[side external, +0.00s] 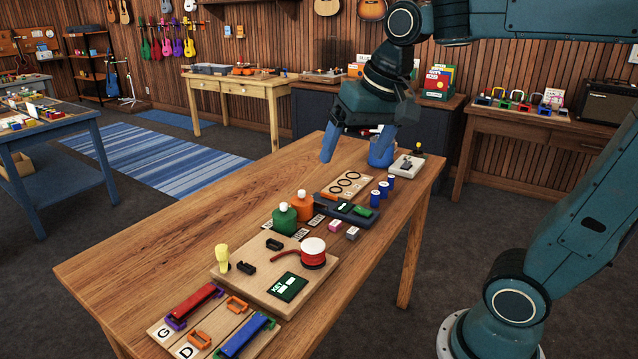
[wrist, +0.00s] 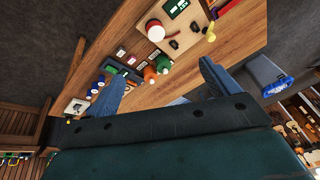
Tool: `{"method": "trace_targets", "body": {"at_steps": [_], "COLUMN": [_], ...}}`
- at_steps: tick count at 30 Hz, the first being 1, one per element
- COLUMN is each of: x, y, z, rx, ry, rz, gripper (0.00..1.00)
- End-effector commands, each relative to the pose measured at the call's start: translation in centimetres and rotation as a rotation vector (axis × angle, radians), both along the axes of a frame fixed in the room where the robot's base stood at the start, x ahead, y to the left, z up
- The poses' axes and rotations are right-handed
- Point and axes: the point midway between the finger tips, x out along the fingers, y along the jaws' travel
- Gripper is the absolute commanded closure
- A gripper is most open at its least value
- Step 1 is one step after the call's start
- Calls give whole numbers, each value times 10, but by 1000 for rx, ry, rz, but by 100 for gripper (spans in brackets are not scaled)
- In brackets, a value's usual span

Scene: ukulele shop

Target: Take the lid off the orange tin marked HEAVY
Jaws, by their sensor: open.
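The orange container (side external: 302,207) stands upright on the wooden table, with a small white knob on top. I cannot read a HEAVY mark on it. A similar green container (side external: 284,219) stands close beside it, at its left. In the wrist view the orange container (wrist: 149,76) and the green one (wrist: 164,66) show between my fingers. My gripper (side external: 354,152) is open and empty, above the table's far end and well apart from the orange container. It points down, its blue fingers spread wide.
Blue cylinders (side external: 382,192), a board with rings (side external: 348,184) and a dark tray (side external: 346,211) stand near the containers. A board with a red-and-white round item (side external: 313,254) lies nearer the camera. The table's left side (side external: 170,245) is clear.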

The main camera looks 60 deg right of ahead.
Motion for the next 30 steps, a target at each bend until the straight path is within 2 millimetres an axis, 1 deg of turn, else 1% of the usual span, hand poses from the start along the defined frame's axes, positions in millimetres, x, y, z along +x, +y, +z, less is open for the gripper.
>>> {"method": "trace_targets", "body": {"at_steps": [1, 7, 14, 18, 23, 30], "x": [12, 56, 104, 133, 163, 203], "y": [-5, -23, -49, -67, -89, -124], "z": [2, 8, 5, -2, -14, -41], "rx": [15, 69, 126, 157, 189, 230], "ry": [14, 54, 100, 125, 154, 195], "rz": [-45, -229, -443, -573, -724, -952], "gripper": [13, 13, 13, 13, 13, 13]}}
